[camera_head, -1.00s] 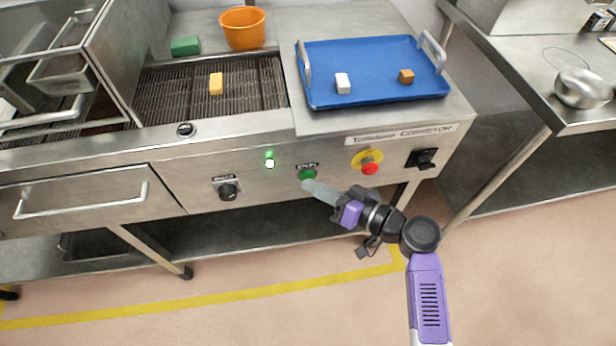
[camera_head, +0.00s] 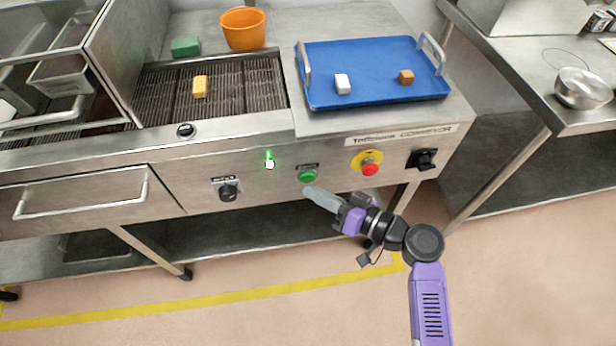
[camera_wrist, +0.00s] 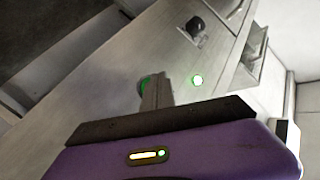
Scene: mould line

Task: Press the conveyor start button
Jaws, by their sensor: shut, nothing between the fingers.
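The green start button (camera_head: 307,176) sits on the conveyor's steel front panel, under a small dark label. My gripper (camera_head: 308,190) is shut and empty, its grey fingers pointing at the button from just below and in front. In the head view the whole button shows, with a small gap to the fingertips. In the wrist view the fingers (camera_wrist: 157,90) partly cover the green button (camera_wrist: 145,86). A green lamp (camera_head: 270,164) left of the button is lit. A yellow block (camera_head: 200,87) lies on the dark conveyor belt (camera_head: 240,86).
A red stop button on a yellow plate (camera_head: 369,168) and a black switch (camera_head: 422,159) are right of the green button. A black knob (camera_head: 228,191) is left. Above are a blue tray (camera_head: 375,55) with two small blocks, an orange bucket (camera_head: 243,28) and a green block (camera_head: 185,47).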

